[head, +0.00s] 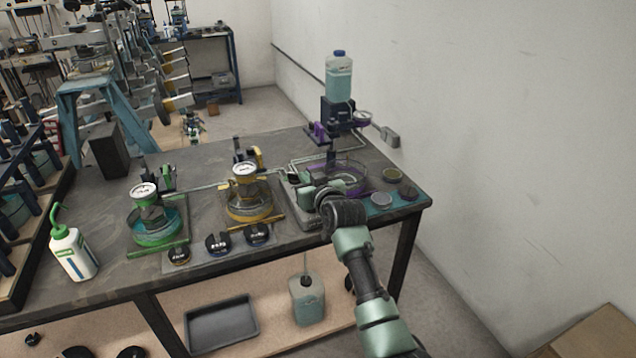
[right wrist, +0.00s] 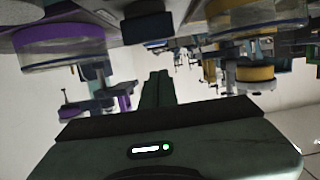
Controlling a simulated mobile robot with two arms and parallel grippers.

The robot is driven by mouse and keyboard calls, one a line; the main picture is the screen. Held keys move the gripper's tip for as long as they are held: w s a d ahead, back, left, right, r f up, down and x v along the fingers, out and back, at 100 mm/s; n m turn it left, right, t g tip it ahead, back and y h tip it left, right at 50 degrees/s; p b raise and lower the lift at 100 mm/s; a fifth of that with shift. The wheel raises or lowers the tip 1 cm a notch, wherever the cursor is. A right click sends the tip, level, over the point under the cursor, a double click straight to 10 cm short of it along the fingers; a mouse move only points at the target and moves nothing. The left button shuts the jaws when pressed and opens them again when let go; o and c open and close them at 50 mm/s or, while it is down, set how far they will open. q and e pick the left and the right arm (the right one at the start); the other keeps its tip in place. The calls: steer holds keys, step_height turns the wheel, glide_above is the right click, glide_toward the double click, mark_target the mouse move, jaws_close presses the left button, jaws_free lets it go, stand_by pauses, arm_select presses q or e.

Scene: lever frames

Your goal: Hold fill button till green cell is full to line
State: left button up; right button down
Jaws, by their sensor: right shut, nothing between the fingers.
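The green cell (head: 158,226) is a clear round vessel with a green rim and a gauge on top, at the left of the bench. Its liquid level against the line is too small to tell. Black round buttons (head: 217,243) sit in front of the cells; I cannot tell which is the fill button. My right gripper (head: 318,192) is shut and empty, over the bench by the purple cell (head: 350,176), well right of the green cell. In the right wrist view, its dark fingers (right wrist: 156,92) point away from the camera. My left gripper is out of view.
A yellow cell (head: 250,203) stands between the green cell and my right gripper. A bottle of blue liquid (head: 339,77) stands at the back. A white wash bottle (head: 72,252) is at the left edge. Small round jars (head: 381,200) sit at the right corner.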

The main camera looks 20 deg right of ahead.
steer(key=b+v, duration=0.1)
steer(key=v, duration=0.8)
steer(key=shift+s, duration=0.25)
